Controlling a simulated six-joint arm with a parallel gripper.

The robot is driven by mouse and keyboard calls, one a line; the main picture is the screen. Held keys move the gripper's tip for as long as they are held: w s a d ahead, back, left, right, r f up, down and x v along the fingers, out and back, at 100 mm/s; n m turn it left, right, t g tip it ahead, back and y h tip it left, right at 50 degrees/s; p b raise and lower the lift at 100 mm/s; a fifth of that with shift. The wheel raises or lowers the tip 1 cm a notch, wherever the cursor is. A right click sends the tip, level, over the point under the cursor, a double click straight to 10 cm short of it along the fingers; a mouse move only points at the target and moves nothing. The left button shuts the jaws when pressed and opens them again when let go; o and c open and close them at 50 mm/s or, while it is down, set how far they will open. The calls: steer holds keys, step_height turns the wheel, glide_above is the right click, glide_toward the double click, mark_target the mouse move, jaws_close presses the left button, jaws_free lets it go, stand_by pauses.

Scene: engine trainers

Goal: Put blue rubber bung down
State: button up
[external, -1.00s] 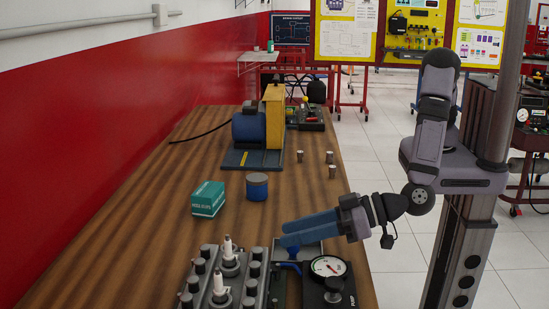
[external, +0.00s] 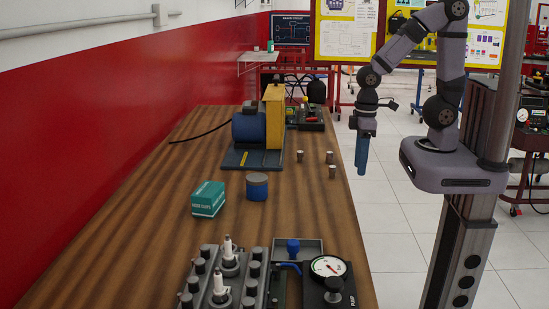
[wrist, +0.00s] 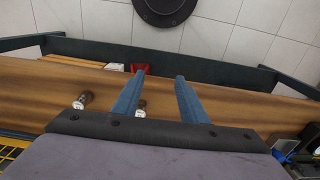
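The blue rubber bung (external: 293,247) stands in the shallow grey tray (external: 312,244) near the front of the bench. It is clear of my gripper. My gripper (external: 361,174) hangs with its blue fingers pointing down, well behind the tray and by the right edge of the bench. In the wrist view my gripper (wrist: 160,76) has its two fingers apart, with nothing held between them.
The wooden bench (external: 150,210) has free room on its left side. A pressure gauge (external: 329,267) and a cylinder head with spark plugs (external: 222,278) stand near the tray. A teal box (external: 208,199), a blue tin (external: 257,187) and small metal cylinders (external: 329,157) stand farther back.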

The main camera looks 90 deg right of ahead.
steer(key=shift+s+d, duration=0.35)
steer(key=shift+s, duration=0.15)
stand_by(0.6)
steer(key=shift+c, duration=1)
